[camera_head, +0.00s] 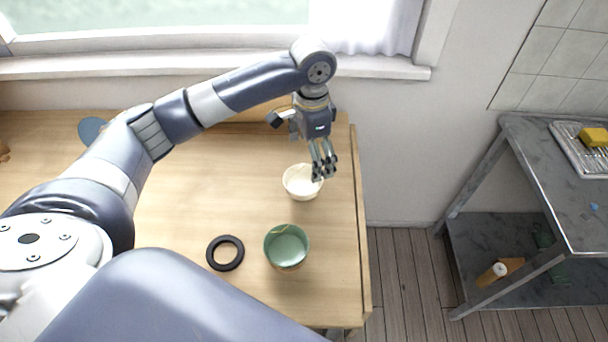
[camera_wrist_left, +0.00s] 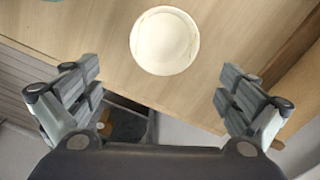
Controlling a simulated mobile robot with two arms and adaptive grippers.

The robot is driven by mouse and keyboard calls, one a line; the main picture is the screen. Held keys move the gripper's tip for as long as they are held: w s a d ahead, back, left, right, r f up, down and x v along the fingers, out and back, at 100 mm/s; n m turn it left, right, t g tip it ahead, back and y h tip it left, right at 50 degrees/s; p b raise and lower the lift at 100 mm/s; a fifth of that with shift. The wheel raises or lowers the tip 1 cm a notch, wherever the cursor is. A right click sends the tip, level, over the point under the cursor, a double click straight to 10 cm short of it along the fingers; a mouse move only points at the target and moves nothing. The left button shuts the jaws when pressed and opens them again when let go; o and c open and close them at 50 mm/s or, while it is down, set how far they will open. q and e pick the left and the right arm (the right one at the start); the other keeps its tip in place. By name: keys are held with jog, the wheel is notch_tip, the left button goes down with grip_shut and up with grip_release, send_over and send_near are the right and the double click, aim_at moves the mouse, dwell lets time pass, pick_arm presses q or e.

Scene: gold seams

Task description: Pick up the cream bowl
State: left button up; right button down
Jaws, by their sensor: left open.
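The cream bowl (camera_head: 299,184) stands upright on the wooden table, near its right edge. In the left wrist view the bowl (camera_wrist_left: 165,41) shows from above, empty, beyond the fingertips and between the two fingers. My left gripper (camera_head: 323,172) hangs over the right side of the bowl in the head view, fingers pointing down. The left gripper (camera_wrist_left: 160,92) is open, with nothing between its fingers. I cannot tell the exact height of the fingertips above the bowl. My right gripper is not in view.
A green bowl (camera_head: 287,247) with a gold seam and a black ring (camera_head: 225,253) lie nearer on the wooden table (camera_head: 190,200). A grey-blue round object (camera_head: 91,129) is at the back left. A grey metal bench (camera_head: 575,200) stands to the right, across a floor gap.

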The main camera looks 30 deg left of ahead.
aim_at(303, 187)
pick_arm(q)
jog(key=f, duration=0.3)
jog(key=shift+s+f, duration=0.3)
jog(key=shift+f, duration=0.05)
jog(key=shift+a+f, duration=0.2)
jog(key=shift+f, duration=0.35)
jog(key=f, duration=0.1)
jog(key=a+f+p, duration=0.1)
jog(key=f, duration=0.1)
jog(key=shift+s+f, duration=0.15)
jog(key=shift+f, duration=0.1)
jog(key=shift+a+f, duration=0.1)
jog(key=shift+f, duration=0.45)
jog(key=c, duration=1.2)
jog(key=shift+c, duration=0.2)
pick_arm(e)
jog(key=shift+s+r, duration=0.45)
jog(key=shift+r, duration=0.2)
